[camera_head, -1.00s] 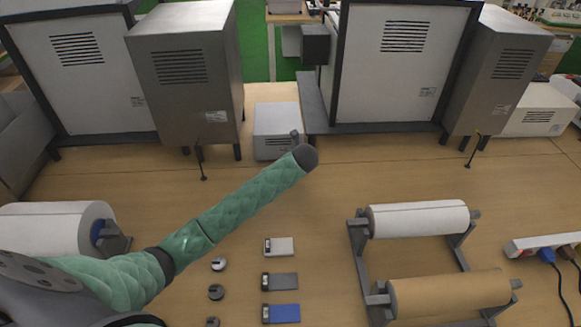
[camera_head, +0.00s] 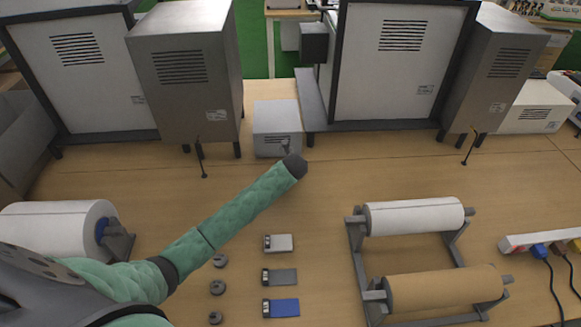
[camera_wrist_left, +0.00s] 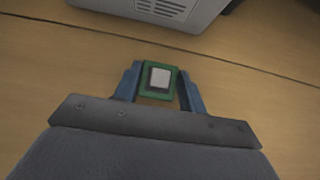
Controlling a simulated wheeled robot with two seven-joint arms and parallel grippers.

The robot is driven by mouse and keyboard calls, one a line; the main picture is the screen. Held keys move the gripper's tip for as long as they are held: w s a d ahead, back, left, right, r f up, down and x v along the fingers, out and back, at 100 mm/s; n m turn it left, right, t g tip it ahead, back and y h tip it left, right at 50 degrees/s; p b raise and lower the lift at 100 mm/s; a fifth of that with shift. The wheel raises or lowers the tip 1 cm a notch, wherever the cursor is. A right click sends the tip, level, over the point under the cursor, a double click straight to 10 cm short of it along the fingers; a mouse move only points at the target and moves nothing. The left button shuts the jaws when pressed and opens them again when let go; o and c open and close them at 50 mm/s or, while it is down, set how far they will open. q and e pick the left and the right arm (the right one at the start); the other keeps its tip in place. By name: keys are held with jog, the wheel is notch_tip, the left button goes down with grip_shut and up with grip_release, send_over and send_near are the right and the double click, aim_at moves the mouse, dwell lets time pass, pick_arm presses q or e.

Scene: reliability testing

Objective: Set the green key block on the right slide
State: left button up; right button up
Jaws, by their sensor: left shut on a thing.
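The green key block (camera_wrist_left: 158,80) has a green rim and a pale grey square top. In the left wrist view it sits between the blue fingers of my left gripper (camera_wrist_left: 157,88), which are shut on it above the wooden table (camera_wrist_left: 60,75). In the head view my green-sleeved left arm reaches in from the left, and the gripper (camera_head: 286,147) shows only as a small shape in front of the grey box; the block cannot be made out there. I cannot tell which thing is the right slide. My right gripper is out of view.
A small grey box (camera_head: 277,128) stands just beyond the gripper. White, grey and blue flat pieces (camera_head: 281,308) and several round grey pieces (camera_head: 217,287) lie nearer. A roller rack (camera_head: 415,217) stands at right. Large metal cabinets (camera_head: 186,75) line the back.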

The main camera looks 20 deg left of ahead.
pick_arm(q)
jog(key=o, duration=1.1)
jog(key=shift+f, duration=0.1)
